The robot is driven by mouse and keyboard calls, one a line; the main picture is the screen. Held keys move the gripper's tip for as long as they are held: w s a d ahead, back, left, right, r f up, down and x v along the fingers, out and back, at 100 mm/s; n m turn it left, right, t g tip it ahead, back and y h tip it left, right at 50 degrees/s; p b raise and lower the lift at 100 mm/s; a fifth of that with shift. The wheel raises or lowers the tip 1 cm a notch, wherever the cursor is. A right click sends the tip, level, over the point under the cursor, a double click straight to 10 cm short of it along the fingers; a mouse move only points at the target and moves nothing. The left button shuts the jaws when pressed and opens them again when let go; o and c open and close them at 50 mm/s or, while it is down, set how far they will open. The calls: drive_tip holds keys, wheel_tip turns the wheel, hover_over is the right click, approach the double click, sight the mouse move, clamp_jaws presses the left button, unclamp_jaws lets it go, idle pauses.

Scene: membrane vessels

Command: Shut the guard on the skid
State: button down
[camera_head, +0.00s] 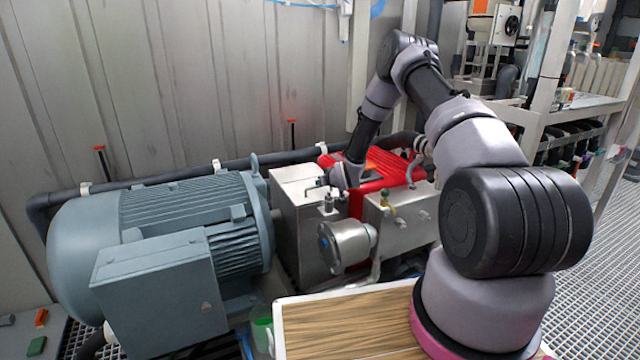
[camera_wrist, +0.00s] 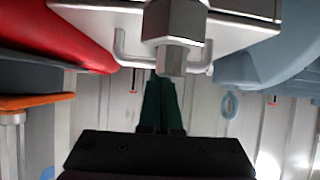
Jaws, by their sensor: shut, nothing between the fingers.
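The red guard (camera_head: 385,168) sits on the skid between two steel housings, behind the front metal parts in the head view. My arm partly covers it, and I cannot tell how far open it stands. A smooth red part, likely the same guard (camera_wrist: 55,32), fills the upper left of the wrist view. My gripper (camera_wrist: 163,78) shows as dark, closed fingers with nothing held. Its tips are close to a steel hex fitting (camera_wrist: 173,25) and a bent bar handle (camera_wrist: 122,50); contact cannot be told. In the head view the fingers are hard to make out beside the left steel housing (camera_head: 297,190).
A large blue-grey motor (camera_head: 165,250) stands left of the housings. A round steel flange (camera_head: 345,243) juts out in front. A dark pipe (camera_head: 130,180) runs along the back wall. A wood-topped surface (camera_head: 345,325) lies in front, and shelving (camera_head: 560,115) stands at right.

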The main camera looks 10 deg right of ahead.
drive_tip(key=v, duration=1)
drive_tip(key=shift+s, duration=0.15)
drive_tip(key=s+d+r+m+g+h, duration=0.1)
drive_tip(key=s+r, duration=0.3)
drive_tip(key=r, duration=0.6)
drive_tip(key=s+d+r+m+g+h, duration=0.15)
drive_tip(key=s+r, duration=0.35)
drive_tip(key=r, duration=0.5)
drive_tip(key=s+d+r+m, duration=0.15)
drive_tip(key=s+r, duration=0.25)
drive_tip(key=r, duration=0.6)
drive_tip(key=s+r+m, duration=0.1)
drive_tip(key=s+r, duration=0.2)
drive_tip(key=s, duration=0.6)
drive_tip(key=s+a+r+m+g+y, duration=0.1)
drive_tip(key=s+r, duration=0.3)
drive_tip(key=s, duration=0.6)
drive_tip(key=s+r+m+g, duration=0.1)
drive_tip(key=s+r, duration=0.2)
drive_tip(key=s, duration=0.6)
drive_tip(key=shift+s+a+r, duration=0.2)
drive_tip(key=shift+s+a, duration=0.1)
